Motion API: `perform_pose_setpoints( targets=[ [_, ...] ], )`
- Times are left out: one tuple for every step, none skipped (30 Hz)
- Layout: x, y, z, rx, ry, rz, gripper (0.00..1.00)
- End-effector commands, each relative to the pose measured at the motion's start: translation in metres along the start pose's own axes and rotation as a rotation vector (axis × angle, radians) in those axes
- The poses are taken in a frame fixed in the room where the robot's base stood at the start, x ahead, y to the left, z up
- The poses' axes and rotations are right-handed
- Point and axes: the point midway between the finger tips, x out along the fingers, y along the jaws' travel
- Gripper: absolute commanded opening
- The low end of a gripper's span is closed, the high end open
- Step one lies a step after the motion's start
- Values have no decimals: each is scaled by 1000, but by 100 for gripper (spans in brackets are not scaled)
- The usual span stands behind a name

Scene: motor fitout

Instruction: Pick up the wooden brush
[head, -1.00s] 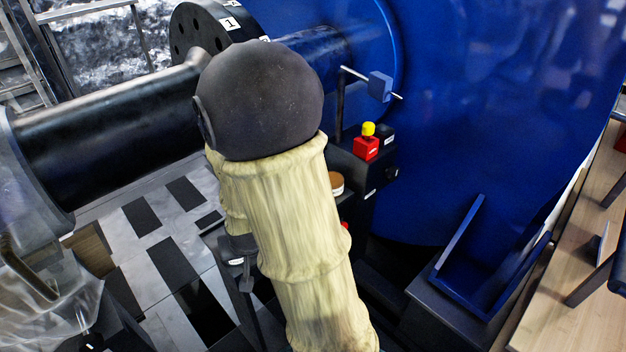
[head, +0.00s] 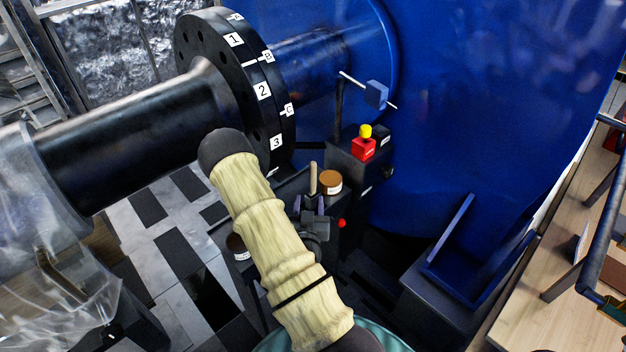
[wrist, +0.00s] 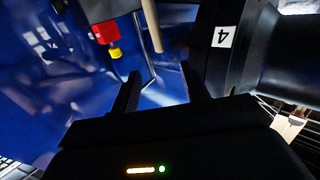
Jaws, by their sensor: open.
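The wooden brush (head: 313,178) shows as a thin, pale, upright wooden handle beside the dark flange. Its lower end is hidden behind my gripper in the head view. In the wrist view the wooden handle (wrist: 152,25) comes in from the top edge, near the line between my fingers and apart from both. My gripper (head: 310,203) is open, just in front of and below the visible handle in the head view. Its two dark fingers (wrist: 161,80) are spread with nothing between them in the wrist view.
A brown-topped tin (head: 330,182) stands close right of the handle. A red box (head: 363,149) with a yellow knob is behind it. The black numbered flange (head: 262,90) is at the left, and the large blue housing (head: 490,100) fills the back. Another tin (head: 238,247) sits left of my arm.

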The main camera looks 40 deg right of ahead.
Motion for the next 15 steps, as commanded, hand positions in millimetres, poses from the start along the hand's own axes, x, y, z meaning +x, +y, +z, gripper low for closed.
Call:
perform_pose_setpoints(
  targets=[
    [-2,2,-3,-11,18,-7,45],
    [-2,2,-4,-13,27,-10,45],
    [-2,2,-5,-14,35,-14,45],
    [-3,2,-5,-14,38,-15,45],
    [-3,2,-5,-14,39,-16,45],
    [-3,2,-5,-14,39,-16,45],
    [-2,2,-5,-14,39,-16,45],
    [-2,2,-4,-13,39,-16,45],
    [-2,2,-4,-13,38,-16,45],
    [-2,2,-4,-13,38,-16,45],
    [-2,2,-4,-13,38,-16,45],
    [-2,1,-4,-13,38,-16,45],
    [-1,1,-4,-13,39,-16,45],
    [0,1,-4,-13,40,-15,45],
    [2,1,-3,-12,41,-15,45]
  ],
)
